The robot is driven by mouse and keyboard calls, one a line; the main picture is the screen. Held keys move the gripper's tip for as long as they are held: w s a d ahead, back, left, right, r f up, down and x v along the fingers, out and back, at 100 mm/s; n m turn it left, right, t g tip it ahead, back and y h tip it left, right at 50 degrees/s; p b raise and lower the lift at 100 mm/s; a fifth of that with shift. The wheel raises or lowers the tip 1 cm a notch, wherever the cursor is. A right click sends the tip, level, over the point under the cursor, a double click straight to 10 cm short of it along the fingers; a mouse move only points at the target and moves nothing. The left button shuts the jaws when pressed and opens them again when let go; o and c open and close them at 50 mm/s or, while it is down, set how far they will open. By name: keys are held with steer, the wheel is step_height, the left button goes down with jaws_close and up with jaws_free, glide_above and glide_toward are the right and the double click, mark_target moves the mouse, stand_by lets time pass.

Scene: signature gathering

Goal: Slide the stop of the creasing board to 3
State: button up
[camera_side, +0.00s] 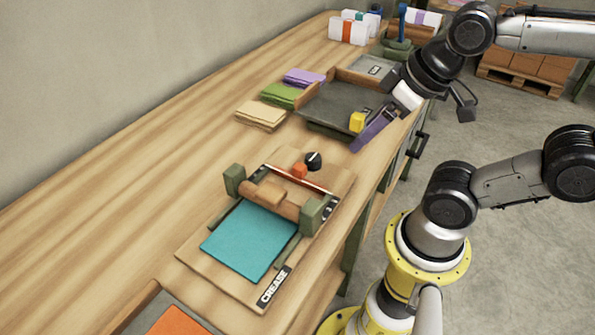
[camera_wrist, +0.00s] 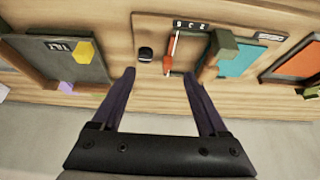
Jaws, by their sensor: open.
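The creasing board (camera_side: 190,251) lies on the bench, marked CREASE, with a teal sheet (camera_side: 248,240) on it and a wooden bar between two green posts. An orange-red block (camera_side: 299,171), which looks like the stop, sits at a thin rail at the board's far end. The block also shows in the wrist view (camera_wrist: 168,62). A small number plate (camera_wrist: 190,25) is beside the rail; its digits are too small to read surely. My gripper (camera_side: 356,146) has purple fingers, open and empty, apart from the stop. In the wrist view the fingertips (camera_wrist: 161,78) point toward the board's stop end.
A black knob-like piece (camera_side: 313,160) stands close to the stop. A dark tray (camera_side: 330,131) with a yellow block (camera_side: 357,121) is beside my gripper. Folded green cloth-like stacks (camera_side: 280,95) lie behind. An orange sheet (camera_side: 178,322) is at the near end. Bench left of the board is clear.

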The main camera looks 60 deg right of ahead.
steer(key=shift+c, duration=1.1)
steer(key=shift+s+r, duration=0.15)
steer(key=w+r+g, duration=0.3)
steer(key=w+r, duration=0.1)
steer(key=w, duration=0.1)
steer(key=g, duration=0.3)
glide_above(300, 166)
step_height(300, 166, down, 3)
step_height(300, 166, down, 13)
steer(key=shift+f, duration=0.15)
jaws_close()
